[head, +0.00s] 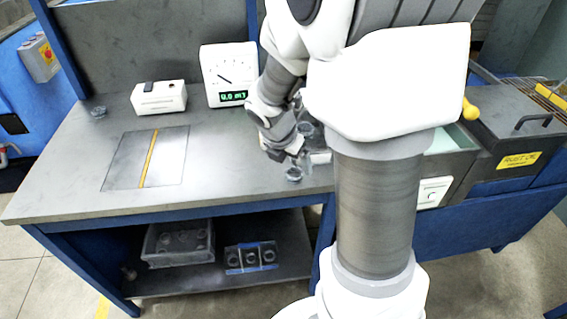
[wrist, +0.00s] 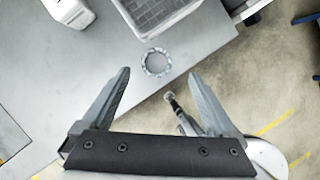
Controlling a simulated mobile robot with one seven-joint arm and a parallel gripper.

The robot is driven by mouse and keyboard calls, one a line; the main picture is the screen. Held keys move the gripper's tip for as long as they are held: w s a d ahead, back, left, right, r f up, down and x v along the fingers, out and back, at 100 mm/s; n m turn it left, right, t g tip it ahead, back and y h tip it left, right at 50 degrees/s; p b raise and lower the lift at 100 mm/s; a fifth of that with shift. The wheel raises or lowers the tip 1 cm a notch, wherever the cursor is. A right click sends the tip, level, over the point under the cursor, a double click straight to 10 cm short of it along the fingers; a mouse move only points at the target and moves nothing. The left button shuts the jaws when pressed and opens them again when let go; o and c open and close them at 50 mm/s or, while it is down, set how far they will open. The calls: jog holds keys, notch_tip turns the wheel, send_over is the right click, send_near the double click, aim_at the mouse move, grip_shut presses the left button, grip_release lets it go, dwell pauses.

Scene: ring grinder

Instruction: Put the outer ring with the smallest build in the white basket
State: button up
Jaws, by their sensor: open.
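A grey metal ring (wrist: 156,62) lies flat on the grey table near its front edge in the wrist view. In the head view this ring (head: 293,174) sits just below my gripper (head: 299,152). In the wrist view my gripper (wrist: 158,74) is open and empty, its fingers apart on either side of the ring's line and nothing between them touching it. The white basket (wrist: 180,19) stands just beyond the ring at the top edge, only partly in view. In the head view the basket (head: 320,157) is mostly hidden by my arm. Another grey ring (head: 98,112) lies at the table's far left.
A white box (head: 159,97) and a white gauge with a green display (head: 228,75) stand at the table's back. A panel with a yellow stripe (head: 115,165) lies at left. A shelf below holds a crate (head: 170,258) and a blue tray (head: 232,260) of rings.

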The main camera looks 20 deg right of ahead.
aim_at(296, 175)
jog(key=b+x, duration=0.2)
jog(key=x, duration=0.3)
jog(key=shift+w+a+f, duration=0.15)
jog(key=shift+w, duration=0.05)
grip_shut()
dwell(0.3)
jog(key=shift+r+p, duration=0.35)
jog(key=shift+r, duration=0.25)
jog(key=r, duration=0.1)
jog(key=r+p, duration=0.1)
jog(key=r, duration=0.1)
jog(key=shift+s+d+r+p, duration=0.25)
jog(key=shift+d+r+p, duration=0.05)
jog(key=shift+r+p, duration=0.1)
jog(key=s+d+r+p, duration=0.3)
jog(key=s+d+r, duration=0.3)
jog(key=s+d, duration=0.1)
jog(key=shift+s+d+p, duration=0.15)
jog(key=shift+d+p, duration=0.2)
jog(key=shift+d, duration=0.15)
